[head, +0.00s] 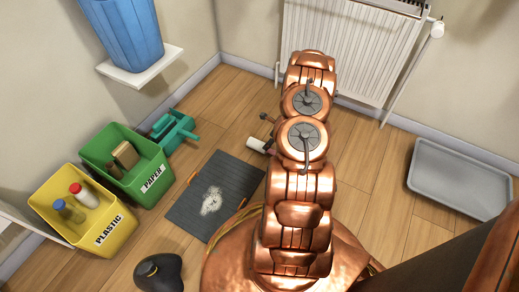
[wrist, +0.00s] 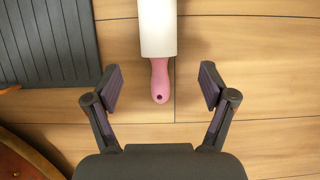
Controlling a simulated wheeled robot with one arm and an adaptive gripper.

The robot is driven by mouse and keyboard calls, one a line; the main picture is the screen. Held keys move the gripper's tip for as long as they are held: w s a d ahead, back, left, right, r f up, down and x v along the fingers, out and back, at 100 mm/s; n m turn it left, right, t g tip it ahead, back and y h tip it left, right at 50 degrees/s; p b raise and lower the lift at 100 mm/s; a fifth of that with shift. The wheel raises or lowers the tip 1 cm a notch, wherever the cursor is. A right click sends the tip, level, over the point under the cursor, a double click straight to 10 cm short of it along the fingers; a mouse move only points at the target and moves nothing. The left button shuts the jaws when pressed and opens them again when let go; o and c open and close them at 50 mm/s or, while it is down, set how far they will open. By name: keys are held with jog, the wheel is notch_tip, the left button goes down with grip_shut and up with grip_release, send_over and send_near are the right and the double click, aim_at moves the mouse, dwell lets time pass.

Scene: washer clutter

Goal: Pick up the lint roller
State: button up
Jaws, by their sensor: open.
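The lint roller lies on the wooden floor, with a white roll (wrist: 157,28) and a pink handle (wrist: 160,80) that has a hole near its end. In the wrist view the handle points toward my gripper (wrist: 160,90). My gripper is open and empty, with one finger to the left and one to the right of the handle, apart from it. In the head view the white roll of the lint roller (head: 257,144) shows just left of my arm, which hides the rest. My fingers are mostly hidden there.
A dark mat (head: 195,208) lies left of the roller. A grey tray (head: 460,182) lies at right. A radiator (head: 345,50) is on the back wall.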

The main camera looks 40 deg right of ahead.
jog(key=shift+b+x, duration=1.95)
jog(key=shift+x, duration=1.85)
jog(key=shift+s, duration=0.1)
jog(key=c, duration=1.3)
jog(key=shift+r, duration=0.15)
jog(key=shift+c, duration=0.2)
